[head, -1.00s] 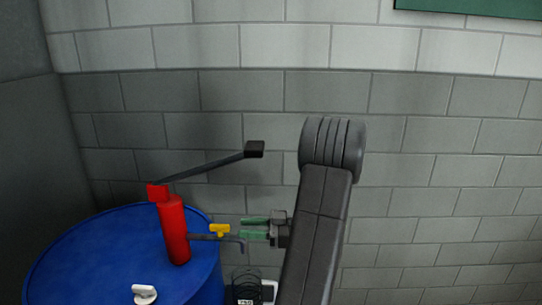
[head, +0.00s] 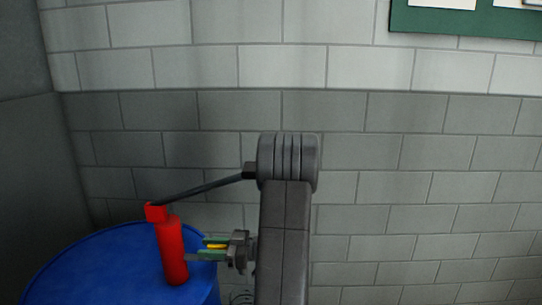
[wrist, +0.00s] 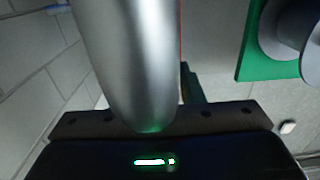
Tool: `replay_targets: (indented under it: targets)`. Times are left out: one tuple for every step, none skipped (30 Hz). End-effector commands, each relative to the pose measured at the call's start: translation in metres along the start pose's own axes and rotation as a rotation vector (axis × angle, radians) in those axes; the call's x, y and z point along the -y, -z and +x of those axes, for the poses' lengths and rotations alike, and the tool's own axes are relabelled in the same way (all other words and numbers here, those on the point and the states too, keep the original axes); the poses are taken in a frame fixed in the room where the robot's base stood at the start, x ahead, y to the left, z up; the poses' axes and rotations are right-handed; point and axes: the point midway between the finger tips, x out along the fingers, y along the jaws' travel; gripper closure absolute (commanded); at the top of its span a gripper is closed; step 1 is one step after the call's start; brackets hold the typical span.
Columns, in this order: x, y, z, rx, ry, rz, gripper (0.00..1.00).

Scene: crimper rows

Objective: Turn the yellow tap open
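The yellow tap (head: 217,246) is on the spout of a red hand pump (head: 171,251), which stands upright on a blue drum (head: 110,265). The fingers are parted, one just above and one just below the yellow. I cannot tell whether either finger touches the tap. The spout's outer end is hidden by my gripper. In the wrist view a smooth silver shape fills much of the middle, and the tap cannot be made out.
The pump's dark lever (head: 205,188) slants up to the right, and its end appears close to my arm in the picture. A grey block wall (head: 400,160) stands behind. A green board (head: 465,22) hangs at upper right.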

Motion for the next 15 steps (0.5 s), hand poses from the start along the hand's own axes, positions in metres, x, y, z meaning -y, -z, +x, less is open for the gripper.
replay_targets:
  targets:
    - [0.000,0.000,0.000,0.000,0.000,0.000,0.65]
    - [0.000,0.000,0.000,0.000,0.000,0.000,0.65]
    - [0.000,0.000,0.000,0.000,0.000,0.000,0.65]
    - [0.000,0.000,0.000,0.000,0.000,0.000,0.65]
    - [0.000,0.000,-0.001,0.000,0.001,0.000,0.65]
    - [0.000,0.000,-0.002,0.000,0.003,0.000,0.65]
    - [-0.001,0.000,-0.003,0.000,0.005,0.000,0.65]
    - [-0.001,0.000,-0.005,0.000,0.008,0.000,0.65]
    - [-0.001,0.000,-0.008,0.000,0.008,0.000,0.65]
    - [-0.001,-0.001,-0.011,0.001,0.007,-0.001,0.65]
    - [-0.001,-0.001,-0.015,0.001,0.005,-0.001,0.65]
    - [-0.001,-0.001,-0.020,0.001,0.005,-0.001,0.65]
    - [-0.001,-0.001,-0.025,0.001,0.005,-0.001,0.65]
    - [-0.001,-0.001,-0.029,0.000,0.005,-0.001,0.65]
    - [-0.002,-0.001,-0.036,0.000,0.004,-0.001,0.65]
